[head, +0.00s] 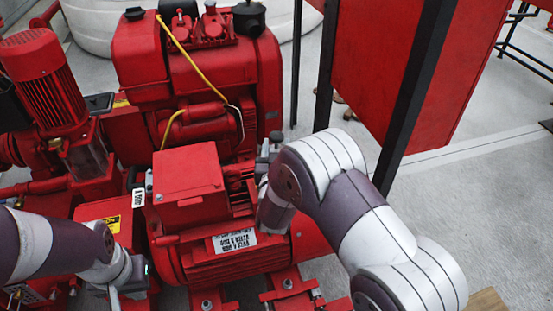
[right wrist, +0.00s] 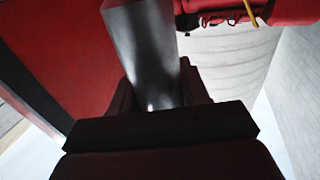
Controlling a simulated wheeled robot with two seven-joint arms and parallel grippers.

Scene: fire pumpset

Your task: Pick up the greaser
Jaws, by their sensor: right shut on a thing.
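The greaser (right wrist: 148,55), a smooth dark grey metallic cylinder, stands up between the fingers of my right gripper (right wrist: 160,100) in the right wrist view. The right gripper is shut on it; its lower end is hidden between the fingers. In the head view my right arm reaches over the red motor and its wrist hides most of that gripper. A small grey piece (head: 274,138) shows just past the wrist, and I cannot tell whether it is the greaser. My left gripper (head: 132,290) is low at the left, its fingers apart with nothing seen between them.
The red motor (head: 188,178) and red engine (head: 190,75) fill the middle of the head view. A red vertical pump motor (head: 42,80) stands at the left. A red panel on dark posts (head: 400,60) stands behind my right arm. Grey floor is open at the right.

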